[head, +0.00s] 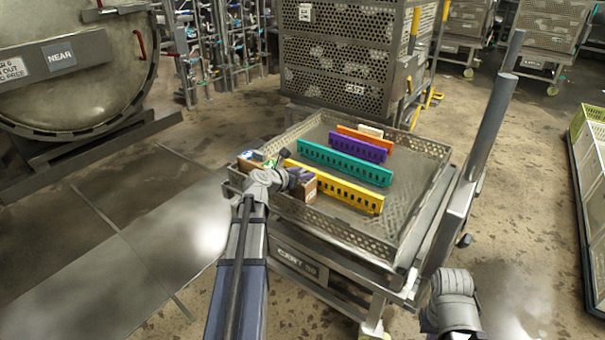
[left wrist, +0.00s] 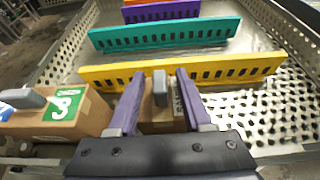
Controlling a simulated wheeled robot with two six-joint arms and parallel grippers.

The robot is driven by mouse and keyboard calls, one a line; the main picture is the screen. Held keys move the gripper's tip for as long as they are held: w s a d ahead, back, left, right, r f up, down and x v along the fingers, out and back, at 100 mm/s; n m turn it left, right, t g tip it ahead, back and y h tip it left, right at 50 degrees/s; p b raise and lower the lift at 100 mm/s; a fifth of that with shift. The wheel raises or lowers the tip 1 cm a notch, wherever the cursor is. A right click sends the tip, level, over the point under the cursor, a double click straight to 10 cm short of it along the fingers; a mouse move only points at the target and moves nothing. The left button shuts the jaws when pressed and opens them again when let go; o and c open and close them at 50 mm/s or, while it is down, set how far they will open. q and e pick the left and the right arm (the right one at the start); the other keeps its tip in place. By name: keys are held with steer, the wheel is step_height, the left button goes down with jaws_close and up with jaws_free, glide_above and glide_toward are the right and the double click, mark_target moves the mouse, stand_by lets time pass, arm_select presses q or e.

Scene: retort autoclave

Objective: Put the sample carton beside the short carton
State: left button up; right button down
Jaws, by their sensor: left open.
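Two brown cartons stand in the near strip of the perforated tray, in front of the yellow divider (head: 335,187). The left carton (left wrist: 60,112) has a green label marked 3 and a grey grip on top; it also shows in the head view (head: 247,161). The right carton (left wrist: 160,122) has a grey grip (left wrist: 160,88) and is partly hidden by my gripper. My left gripper (head: 291,167) is open, its purple fingers on either side of this grip; contact is unclear. I cannot tell which carton is sample or short. My right gripper is not in view.
Teal (head: 345,162), purple (head: 362,147) and orange (head: 365,138) dividers cross the tray (head: 410,195) farther back. A pale block (head: 370,130) sits behind the orange one. A perforated crate stack (head: 340,60) stands behind the cart. A grey post (head: 485,130) rises at the right.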

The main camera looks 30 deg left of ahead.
arm_select(q)
steer(key=shift+r, duration=0.15)
steer(key=p+v, duration=0.5)
steer(key=v, duration=0.7)
steer(key=shift+s, duration=0.1)
